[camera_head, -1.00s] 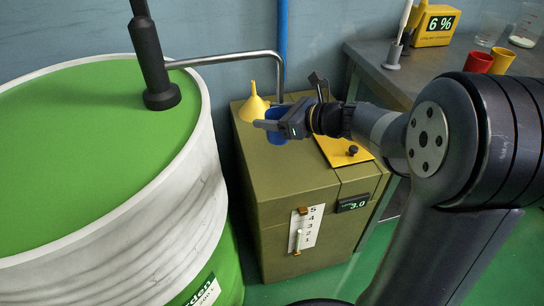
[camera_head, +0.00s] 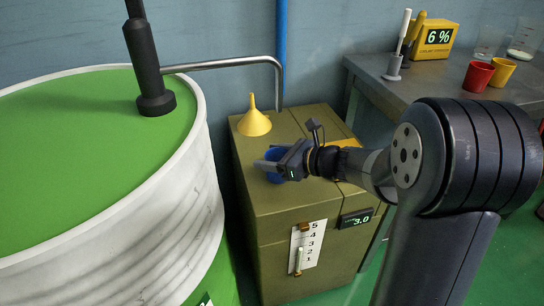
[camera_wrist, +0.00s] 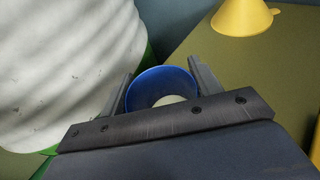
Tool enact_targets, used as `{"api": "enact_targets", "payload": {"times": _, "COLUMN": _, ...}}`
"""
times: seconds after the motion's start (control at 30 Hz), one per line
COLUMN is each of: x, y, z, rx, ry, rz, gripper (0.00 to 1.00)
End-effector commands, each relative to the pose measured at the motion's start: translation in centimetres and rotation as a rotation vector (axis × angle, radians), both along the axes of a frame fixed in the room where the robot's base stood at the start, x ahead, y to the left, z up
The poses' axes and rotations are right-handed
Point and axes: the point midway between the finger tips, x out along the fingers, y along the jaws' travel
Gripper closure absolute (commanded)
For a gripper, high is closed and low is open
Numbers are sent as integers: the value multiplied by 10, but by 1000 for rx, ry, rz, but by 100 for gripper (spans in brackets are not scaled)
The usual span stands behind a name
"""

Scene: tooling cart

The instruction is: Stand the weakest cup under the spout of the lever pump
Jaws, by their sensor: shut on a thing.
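A blue cup (camera_head: 273,172) is between the fingers of my gripper (camera_head: 276,166), which is shut on it. In the wrist view the blue cup (camera_wrist: 162,84) is upright between both fingers, with something pale inside. The cup is over the olive cabinet's top; I cannot tell whether it touches. The lever pump (camera_head: 152,70) stands on the green drum, and its grey spout (camera_head: 278,85) bends down over the cabinet. In the head view the spout's end is above the cup and apart from it. A red cup (camera_head: 477,76) and a yellow cup (camera_head: 502,72) stand on the bench.
A yellow funnel (camera_head: 254,122) sits on the olive cabinet (camera_head: 262,205), left of the spout's end. The white-rimmed drum (camera_head: 130,215) is close on the left. The bench (camera_head: 400,92) holds a yellow box (camera_head: 436,38) reading 6 % and clear beakers (camera_head: 524,38).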

Motion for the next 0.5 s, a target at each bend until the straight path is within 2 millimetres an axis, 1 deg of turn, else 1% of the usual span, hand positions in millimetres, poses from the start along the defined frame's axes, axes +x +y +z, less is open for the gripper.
{"api": "enact_targets", "payload": {"times": 0.03, "x": 0, "y": 0, "z": -3, "rx": 0, "ry": 1, "rz": 0, "gripper": 63}}
{"api": "enact_targets", "payload": {"times": 0.07, "x": 0, "y": 0, "z": -3, "rx": 0, "ry": 1, "rz": 0, "gripper": 39}}
{"api": "enact_targets", "payload": {"times": 0.1, "x": 0, "y": 0, "z": -2, "rx": 0, "ry": 1, "rz": 0, "gripper": 36}}
{"api": "enact_targets", "payload": {"times": 0.3, "x": 0, "y": 0, "z": -2, "rx": 0, "ry": 1, "rz": 0, "gripper": 20}}
{"api": "enact_targets", "payload": {"times": 0.33, "x": 0, "y": 0, "z": -2, "rx": 0, "ry": 1, "rz": 0, "gripper": 18}}
{"api": "enact_targets", "payload": {"times": 0.5, "x": 0, "y": 0, "z": -2, "rx": 0, "ry": 1, "rz": 0, "gripper": 18}}
